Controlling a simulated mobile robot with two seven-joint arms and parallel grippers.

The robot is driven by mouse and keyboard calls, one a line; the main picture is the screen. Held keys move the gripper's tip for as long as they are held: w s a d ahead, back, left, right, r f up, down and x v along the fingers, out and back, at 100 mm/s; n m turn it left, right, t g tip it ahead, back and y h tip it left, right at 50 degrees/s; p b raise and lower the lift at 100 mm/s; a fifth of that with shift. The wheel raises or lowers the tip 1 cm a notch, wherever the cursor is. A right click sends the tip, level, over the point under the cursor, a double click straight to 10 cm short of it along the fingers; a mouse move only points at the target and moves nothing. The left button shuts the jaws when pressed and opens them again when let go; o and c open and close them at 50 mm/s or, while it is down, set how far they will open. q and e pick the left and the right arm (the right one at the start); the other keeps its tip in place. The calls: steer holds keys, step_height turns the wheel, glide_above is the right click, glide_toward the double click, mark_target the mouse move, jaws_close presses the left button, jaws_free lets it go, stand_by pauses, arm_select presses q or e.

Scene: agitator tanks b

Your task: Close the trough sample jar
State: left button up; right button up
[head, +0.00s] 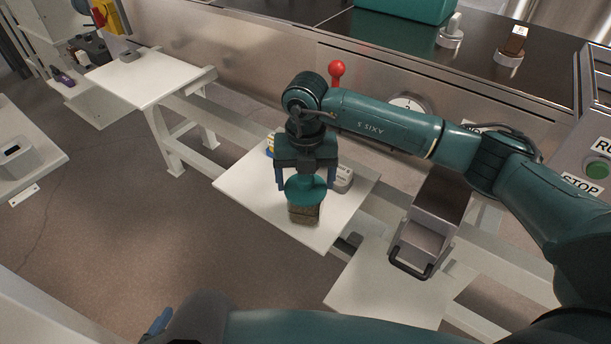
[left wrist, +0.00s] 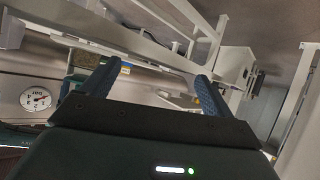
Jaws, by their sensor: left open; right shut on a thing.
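The sample jar (head: 304,213), with brownish contents, stands upright on a white shelf plate (head: 250,195) in the head view. A round teal lid (head: 306,189) is directly over the jar and hides its mouth. I cannot tell whether lid and jar touch all round. My right gripper (head: 306,182) points down from above, its blue fingers on either side of the lid, shut on it. My left gripper (left wrist: 156,72) is open and empty in the left wrist view, away from the jar.
A small grey object (head: 343,179) and a blue-yellow item (head: 270,146) stand near the jar, partly hidden. A steel bin with a black handle (head: 425,235) is to the right. A red-knobbed lever (head: 337,70) rises behind my right wrist. Another white plate (head: 140,78) is at upper left.

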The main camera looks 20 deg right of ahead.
steer(key=shift+f, duration=0.3)
steer(key=o, duration=0.9)
